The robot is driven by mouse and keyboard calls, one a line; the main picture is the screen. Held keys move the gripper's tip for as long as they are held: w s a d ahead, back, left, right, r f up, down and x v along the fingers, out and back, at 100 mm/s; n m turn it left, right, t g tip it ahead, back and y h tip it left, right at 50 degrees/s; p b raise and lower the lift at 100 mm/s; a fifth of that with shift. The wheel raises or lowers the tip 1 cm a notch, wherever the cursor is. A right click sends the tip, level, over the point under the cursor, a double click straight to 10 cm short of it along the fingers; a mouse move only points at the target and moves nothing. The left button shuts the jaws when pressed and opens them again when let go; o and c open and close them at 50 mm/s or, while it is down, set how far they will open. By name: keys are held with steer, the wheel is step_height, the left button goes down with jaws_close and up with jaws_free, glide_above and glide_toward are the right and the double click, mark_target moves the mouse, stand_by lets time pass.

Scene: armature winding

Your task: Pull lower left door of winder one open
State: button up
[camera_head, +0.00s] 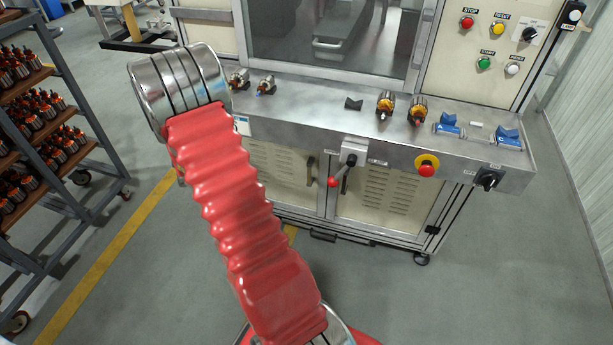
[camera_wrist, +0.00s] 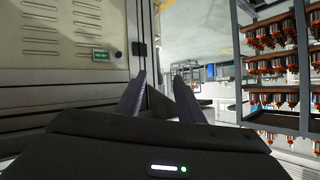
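The winder (camera_head: 370,125) stands ahead in the head view, with two cream louvred doors under its grey worktop. The lower left door (camera_head: 283,172) appears shut, and its left part is hidden behind my red arm. Its dark upright handle (camera_head: 311,169) is near its right edge. My gripper is hidden in the head view. In the wrist view, my gripper (camera_wrist: 158,95) has its two dark fingers apart with nothing between them. A cream louvred panel (camera_wrist: 70,65) with a green label is left of the fingers; I cannot tell which panel it is. No handle shows beside the fingers.
The lower right door (camera_head: 385,205) appears shut. A red-knobbed lever (camera_head: 334,181) hangs between the doors, below the worktop edge. A rack of armatures (camera_head: 35,120) stands at the left and also shows in the wrist view (camera_wrist: 280,70). Open floor (camera_head: 450,300) lies in front.

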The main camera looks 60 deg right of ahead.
steer(key=s+d+f+m+g+h, duration=0.1)
steer(key=s+d+f+h, duration=0.1)
steer(key=s+d+f, duration=0.35)
steer(key=m+g+h, duration=0.4)
steer(key=g+h, duration=0.2)
steer(key=h, duration=0.1)
glide_toward(309, 171)
steer(key=s+a, duration=0.1)
steer(key=a, duration=0.5)
steer(key=shift+s, duration=0.1)
steer(key=shift+d, duration=0.1)
steer(key=d, duration=0.4)
steer(key=w+d, duration=0.1)
steer(key=d, duration=0.4)
steer(key=w+d, duration=0.1)
steer(key=d, duration=0.3)
steer(key=shift+d, duration=0.25)
steer(key=shift+c, duration=0.6)
